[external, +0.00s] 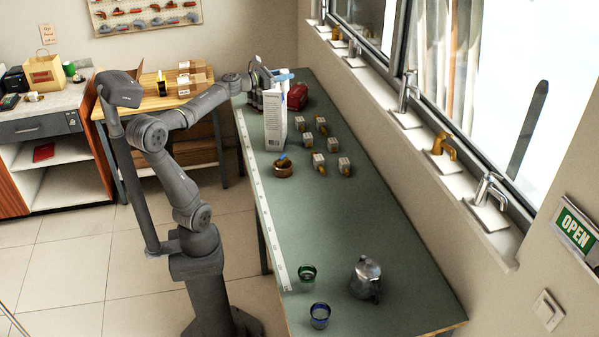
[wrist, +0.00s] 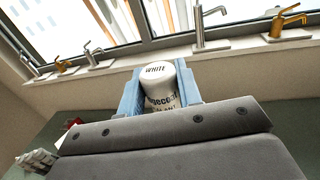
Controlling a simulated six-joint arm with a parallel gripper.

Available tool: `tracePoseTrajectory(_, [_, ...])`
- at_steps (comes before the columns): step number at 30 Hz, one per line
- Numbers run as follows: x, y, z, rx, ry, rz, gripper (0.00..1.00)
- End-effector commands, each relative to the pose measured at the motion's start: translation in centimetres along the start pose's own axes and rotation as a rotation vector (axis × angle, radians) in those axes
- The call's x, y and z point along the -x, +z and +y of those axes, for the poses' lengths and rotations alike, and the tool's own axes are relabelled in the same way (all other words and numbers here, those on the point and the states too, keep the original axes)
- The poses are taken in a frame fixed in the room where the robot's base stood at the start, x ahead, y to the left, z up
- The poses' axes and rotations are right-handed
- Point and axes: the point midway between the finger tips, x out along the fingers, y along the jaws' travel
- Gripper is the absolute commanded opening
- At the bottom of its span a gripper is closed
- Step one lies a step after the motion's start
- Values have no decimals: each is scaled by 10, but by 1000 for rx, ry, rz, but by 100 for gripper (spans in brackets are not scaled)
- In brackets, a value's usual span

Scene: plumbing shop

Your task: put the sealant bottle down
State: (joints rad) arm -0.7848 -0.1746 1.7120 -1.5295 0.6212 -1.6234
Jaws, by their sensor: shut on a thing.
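The sealant bottle (wrist: 160,86) shows in the wrist view as a white cylinder with "WHITE" on its top and dark lettering on its side. It sits between the two light blue fingers of my gripper (wrist: 159,94), which is shut on it. In the external view my gripper (external: 284,76) is over the far end of the green workbench (external: 345,220). The bottle is hard to make out there, and its lower end is hidden. I cannot tell whether it touches the bench.
A tall white carton (external: 276,118) stands just in front of my gripper. A red object (external: 297,96) is right of it. Several small boxes with brass fittings (external: 319,160) and a brown round holder (external: 283,169) are nearer.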

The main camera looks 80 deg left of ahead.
Motion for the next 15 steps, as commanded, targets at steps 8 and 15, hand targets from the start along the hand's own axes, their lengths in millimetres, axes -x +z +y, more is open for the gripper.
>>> tracePoseTrajectory(8, [-49, 22, 94, 0, 79, 1, 7])
tracePoseTrajectory(15, [-80, 27, 178, 1, 145, 1, 7])
